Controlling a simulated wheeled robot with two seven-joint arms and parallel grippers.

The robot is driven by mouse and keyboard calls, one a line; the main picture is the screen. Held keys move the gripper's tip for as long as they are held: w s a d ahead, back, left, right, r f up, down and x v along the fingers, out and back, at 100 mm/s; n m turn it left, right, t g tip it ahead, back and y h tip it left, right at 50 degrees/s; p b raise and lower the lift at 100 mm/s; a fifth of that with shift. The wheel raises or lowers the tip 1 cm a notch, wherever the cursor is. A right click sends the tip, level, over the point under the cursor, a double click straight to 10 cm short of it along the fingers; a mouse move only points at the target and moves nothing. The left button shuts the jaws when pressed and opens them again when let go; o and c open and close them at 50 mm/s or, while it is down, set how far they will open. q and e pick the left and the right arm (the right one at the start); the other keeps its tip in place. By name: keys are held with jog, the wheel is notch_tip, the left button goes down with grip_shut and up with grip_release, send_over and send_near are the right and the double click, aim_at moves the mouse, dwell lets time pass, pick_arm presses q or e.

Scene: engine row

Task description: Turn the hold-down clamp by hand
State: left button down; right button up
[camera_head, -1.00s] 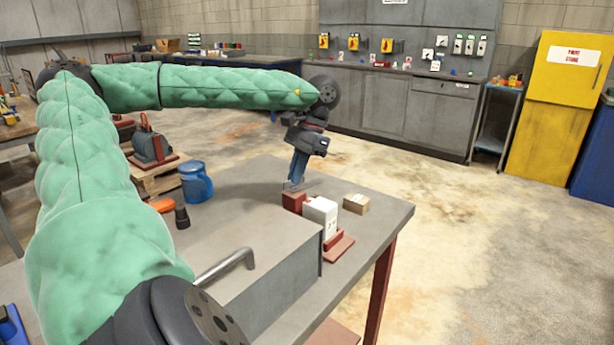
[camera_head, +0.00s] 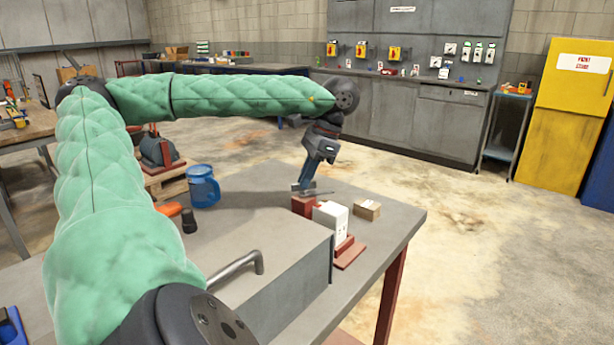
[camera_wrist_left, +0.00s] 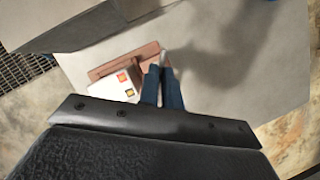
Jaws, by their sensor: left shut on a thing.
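The hold-down clamp shows as a thin grey bar (camera_head: 320,192) on top of a dark red block (camera_head: 303,206), beside a white block on a red base (camera_head: 350,256). My left gripper (camera_head: 303,187) points down over the red block, its blue fingers shut on the clamp. In the left wrist view the two blue fingers (camera_wrist_left: 163,82) lie close together over the reddish base (camera_wrist_left: 118,63). A small pale metal end shows at their tips; the rest of the clamp is hidden. My right gripper is not in view.
The white block (camera_head: 331,219) stands close to my fingers, with a small cardboard box (camera_head: 367,210) to its right. A grey box with a bar handle (camera_head: 238,268) fills the near bench. The bench's right end is clear.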

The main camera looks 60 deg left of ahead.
aim_at(318, 191)
pick_arm(q)
jog(key=shift+a+r, duration=0.15)
jog(key=shift+r, duration=0.1)
jog(key=c, duration=1.6)
grip_release()
jog(key=shift+f, duration=0.15)
jog(key=v, duration=0.3)
jog(key=shift+p+v, duration=1.05)
jog(key=shift+v, duration=1.35)
